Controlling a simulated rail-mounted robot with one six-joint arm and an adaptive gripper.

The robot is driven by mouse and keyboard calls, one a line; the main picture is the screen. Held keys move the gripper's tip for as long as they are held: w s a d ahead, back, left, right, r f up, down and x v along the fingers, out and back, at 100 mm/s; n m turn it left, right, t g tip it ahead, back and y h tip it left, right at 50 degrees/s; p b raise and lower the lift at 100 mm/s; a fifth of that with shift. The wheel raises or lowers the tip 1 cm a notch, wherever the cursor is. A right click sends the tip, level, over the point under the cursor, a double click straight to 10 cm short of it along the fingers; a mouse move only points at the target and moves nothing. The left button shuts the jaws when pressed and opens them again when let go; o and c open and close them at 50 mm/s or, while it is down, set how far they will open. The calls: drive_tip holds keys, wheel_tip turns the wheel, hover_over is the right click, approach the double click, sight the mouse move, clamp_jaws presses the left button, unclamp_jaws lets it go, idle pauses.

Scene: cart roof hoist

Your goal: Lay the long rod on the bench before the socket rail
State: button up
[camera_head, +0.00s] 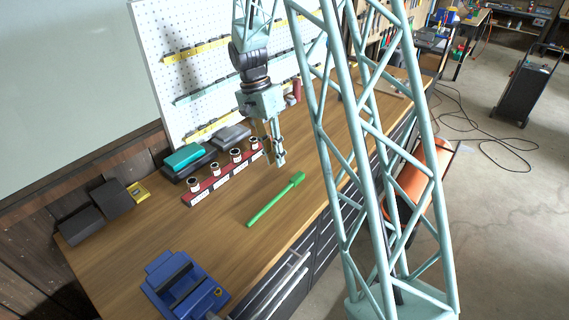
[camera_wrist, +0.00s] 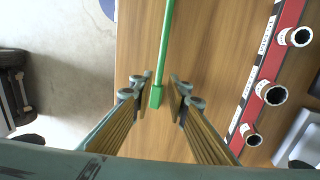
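The long rod (camera_head: 272,202) is green with a thicker block at one end. It lies flat on the wooden bench (camera_head: 330,160), in front of the red socket rail (camera_head: 210,191) and roughly along it. The rail carries several upright sockets. My gripper (camera_head: 276,162) is above the bench near the rod's block end, pointing down. In the wrist view, my gripper (camera_wrist: 160,98) has its fingers spread, with the rod's block end (camera_wrist: 155,97) seen between them. The rod looks lower than the fingertips and apart from them. The socket rail also shows in the wrist view (camera_wrist: 262,70).
A blue vise (camera_head: 185,287) stands at the bench's near left corner.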

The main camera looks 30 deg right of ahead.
drive_tip(key=s+a+r+n+t, duration=0.25)
drive_tip(key=s+a+r, duration=0.25)
drive_tip(key=s+r, duration=0.5)
drive_tip(key=s+a+r+n+t, duration=0.1)
drive_tip(key=s+a+r+n, duration=0.4)
drive_tip(key=r, duration=0.9)
drive_tip(key=s+a+r+n+t, duration=0.1)
drive_tip(key=s+a+r+n, duration=0.1)
drive_tip(key=s, duration=0.9)
drive_tip(key=s+a+r+n+t+y, duration=0.1)
drive_tip(key=s+a+r+n+t, duration=0.1)
drive_tip(key=s, duration=0.9)
drive_tip(key=shift+s+a+r+n, duration=0.3)
drive_tip(key=shift+a+r+n, duration=0.45)
drive_tip(key=shift+a+n, duration=0.5)
drive_tip(key=shift+s, duration=0.1)
